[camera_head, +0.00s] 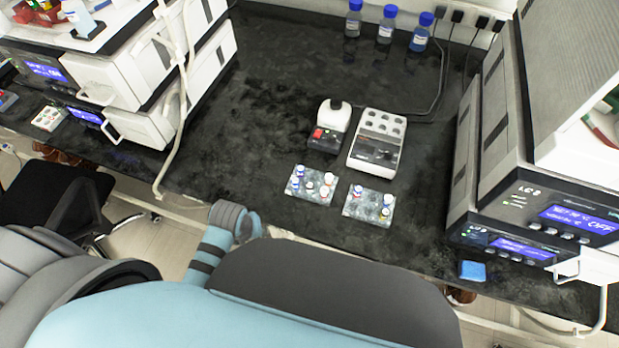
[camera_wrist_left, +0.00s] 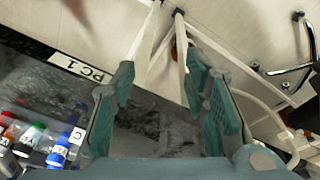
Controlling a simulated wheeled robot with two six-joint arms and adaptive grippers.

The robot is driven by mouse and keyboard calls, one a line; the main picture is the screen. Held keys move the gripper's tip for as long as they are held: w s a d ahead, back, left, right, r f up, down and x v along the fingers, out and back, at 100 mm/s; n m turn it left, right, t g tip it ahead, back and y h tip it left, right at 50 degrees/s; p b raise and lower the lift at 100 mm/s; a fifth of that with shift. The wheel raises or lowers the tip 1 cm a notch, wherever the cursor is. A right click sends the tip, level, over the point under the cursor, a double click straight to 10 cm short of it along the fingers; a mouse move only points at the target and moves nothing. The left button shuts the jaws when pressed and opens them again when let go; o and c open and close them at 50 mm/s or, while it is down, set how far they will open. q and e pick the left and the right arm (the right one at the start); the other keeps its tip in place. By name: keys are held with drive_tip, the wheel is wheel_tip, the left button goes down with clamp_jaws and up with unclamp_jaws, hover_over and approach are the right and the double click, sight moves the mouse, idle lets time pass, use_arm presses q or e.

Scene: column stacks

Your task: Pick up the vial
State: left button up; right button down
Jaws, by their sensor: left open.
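Several small vials stand on two speckled racks in the middle of the dark bench in the head view, a left rack (camera_head: 322,196) and a right rack (camera_head: 352,210). Their caps are blue, white, red and yellowish; they are too small to tell apart further. My left gripper (camera_wrist_left: 160,88) shows in its wrist view with its two teal fingers apart and nothing between them. The gripper itself cannot be made out in the head view. Containers with red, green and blue caps, including a blue-capped one (camera_wrist_left: 60,150), stand at the lower left of the wrist view, outside the fingers.
A white block device (camera_head: 376,143) and a small vortex-like device (camera_head: 328,127) stand behind the racks. Blue-capped bottles (camera_head: 386,25) stand at the back. Stacked instruments flank the bench at left (camera_head: 125,75) and right (camera_head: 540,195). A blue block (camera_head: 472,271) lies near the right front edge.

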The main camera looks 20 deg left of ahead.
sight(310, 185)
use_arm(q)
drive_tip(key=w+d+r+n, duration=0.1)
drive_tip(key=w+r+n, duration=0.1)
drive_tip(key=w+r, duration=0.1)
drive_tip(key=w+d+r+n, duration=0.2)
drive_tip(key=w, duration=0.1)
drive_tip(key=w+d+r+n+g+h+p, duration=0.1)
drive_tip(key=w+r+n, duration=0.2)
drive_tip(key=shift+d+r, duration=0.2)
drive_tip(key=shift+r, duration=0.15)
drive_tip(key=w+d+r+n+g+p, duration=0.1)
drive_tip(key=w+d+r+n, duration=0.5)
drive_tip(key=r, duration=0.4)
drive_tip(key=shift+n+h, duration=0.4)
drive_tip(key=shift+n, duration=0.1)
drive_tip(key=f+b, duration=0.1)
drive_tip(key=f, duration=0.3)
drive_tip(key=w+f+b, duration=0.1)
drive_tip(key=f, duration=0.4)
drive_tip(key=f+b, duration=0.1)
drive_tip(key=f, duration=0.4)
drive_tip(key=shift+w+d+f+b, duration=0.1)
drive_tip(key=shift+w+d+b, duration=0.05)
drive_tip(key=shift+d+b, duration=0.25)
use_arm(e)
drive_tip(key=shift+w+f, duration=0.2)
drive_tip(key=shift+w, duration=0.2)
use_arm(q)
drive_tip(key=c, duration=0.9)
